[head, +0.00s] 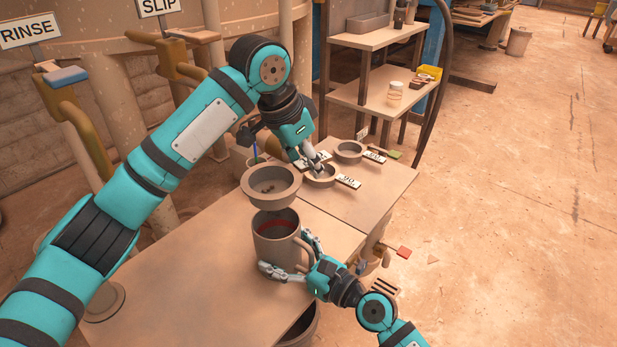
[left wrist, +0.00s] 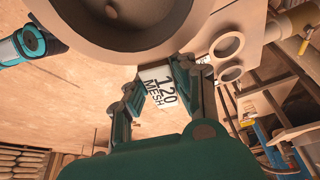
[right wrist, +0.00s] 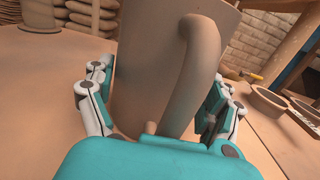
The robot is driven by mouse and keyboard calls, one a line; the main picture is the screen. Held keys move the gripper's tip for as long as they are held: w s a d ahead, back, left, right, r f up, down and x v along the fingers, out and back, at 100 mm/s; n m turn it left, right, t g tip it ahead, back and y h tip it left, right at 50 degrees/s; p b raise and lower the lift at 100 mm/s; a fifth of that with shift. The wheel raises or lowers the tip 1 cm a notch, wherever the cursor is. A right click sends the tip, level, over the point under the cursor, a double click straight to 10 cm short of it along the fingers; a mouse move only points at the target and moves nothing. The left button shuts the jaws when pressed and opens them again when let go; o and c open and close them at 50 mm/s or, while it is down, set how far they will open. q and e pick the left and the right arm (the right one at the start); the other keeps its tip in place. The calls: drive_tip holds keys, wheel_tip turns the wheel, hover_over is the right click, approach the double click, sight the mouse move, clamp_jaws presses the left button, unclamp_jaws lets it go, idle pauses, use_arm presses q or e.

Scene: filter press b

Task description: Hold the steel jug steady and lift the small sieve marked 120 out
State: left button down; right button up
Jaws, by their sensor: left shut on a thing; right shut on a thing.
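The small sieve (head: 271,181) is a round grey-brown bowl with a few dark bits inside, above the jug's mouth. Its tag, marked 120 MESH (left wrist: 160,88), is between the fingers of my left gripper (head: 316,163), which is shut on it. The steel jug (head: 274,244) stands upright on the near table with dark reddish contents showing below the sieve. My right gripper (head: 286,253) is shut around the jug from its handle side; the handle (right wrist: 203,75) rises between the fingers in the right wrist view. The head view does not clearly show the sieve's lower edge clearance.
Two other sieves lie on the far table: one with a 90 tag (head: 348,182) beneath my left gripper, another (head: 348,149) behind it. A shelf (head: 370,95) stands at the back.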

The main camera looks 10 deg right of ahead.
drive_tip(key=o, duration=1.1)
